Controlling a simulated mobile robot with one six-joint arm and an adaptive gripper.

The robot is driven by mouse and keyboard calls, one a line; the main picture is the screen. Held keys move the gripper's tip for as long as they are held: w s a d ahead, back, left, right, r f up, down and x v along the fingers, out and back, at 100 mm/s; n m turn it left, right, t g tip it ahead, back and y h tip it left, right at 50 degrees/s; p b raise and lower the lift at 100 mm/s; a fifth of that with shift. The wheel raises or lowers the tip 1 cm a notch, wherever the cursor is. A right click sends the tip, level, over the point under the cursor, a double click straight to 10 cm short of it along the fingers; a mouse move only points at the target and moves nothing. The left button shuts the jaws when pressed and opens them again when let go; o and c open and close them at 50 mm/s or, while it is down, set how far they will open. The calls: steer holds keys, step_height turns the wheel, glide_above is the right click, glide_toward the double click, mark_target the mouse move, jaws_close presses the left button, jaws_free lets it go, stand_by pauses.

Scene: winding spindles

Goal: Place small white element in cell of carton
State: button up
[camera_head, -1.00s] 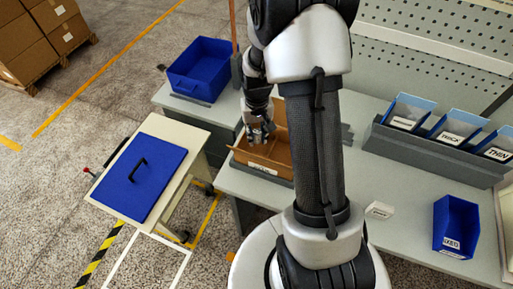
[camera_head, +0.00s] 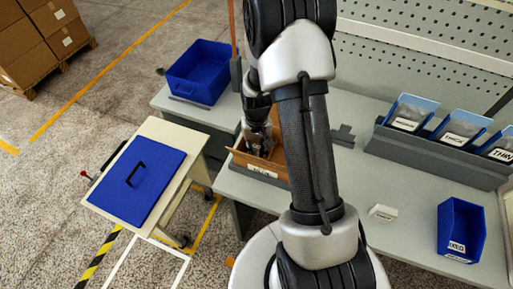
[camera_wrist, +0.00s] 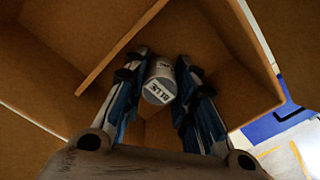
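The small white element (camera_wrist: 160,84) is a short white cylinder with a printed label, seen in the wrist view between my fingertips. My gripper (camera_wrist: 163,68) appears shut on it, with a finger against each side. In the head view my gripper (camera_head: 259,143) reaches down into the brown carton (camera_head: 275,163), which stands at the left end of the workbench. In the wrist view, carton walls and a divider (camera_wrist: 120,48) surround the fingers, and the element is inside a cell. The head view hides the element; whether it touches the cell floor is unclear.
An empty-looking blue bin (camera_head: 200,70) stands behind the carton. A cart with a blue lid (camera_head: 137,180) is at left. Labelled bins (camera_head: 411,112) line the bench's back right, and another blue bin (camera_head: 461,229) stands at front right. A small white label block (camera_head: 383,212) lies on the bench.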

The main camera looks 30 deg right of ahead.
steer(key=shift+o, duration=0.8)
steer(key=shift+r, duration=0.15)
step_height(320, 180, up, 12)
steer(key=p, duration=0.4)
step_height(320, 180, up, 14)
steer(key=n+t, duration=0.1)
steer(key=t, duration=0.1)
glide_above(256, 146)
steer(key=s+a, duration=0.5)
steer(key=a, duration=0.1)
steer(key=s+a+r+n+t, duration=0.1)
steer(key=s+a+r, duration=0.2)
steer(key=s, duration=0.4)
steer(key=s+a+r+n+t, duration=0.1)
steer(key=s+a+r, duration=0.2)
steer(key=s+r, duration=0.2)
steer(key=s, duration=0.3)
steer(key=shift+a+r+n+t, duration=0.15)
steer(key=shift+r+n+t, duration=0.1)
steer(key=shift+n+t, duration=0.05)
steer(key=shift+w, duration=0.1)
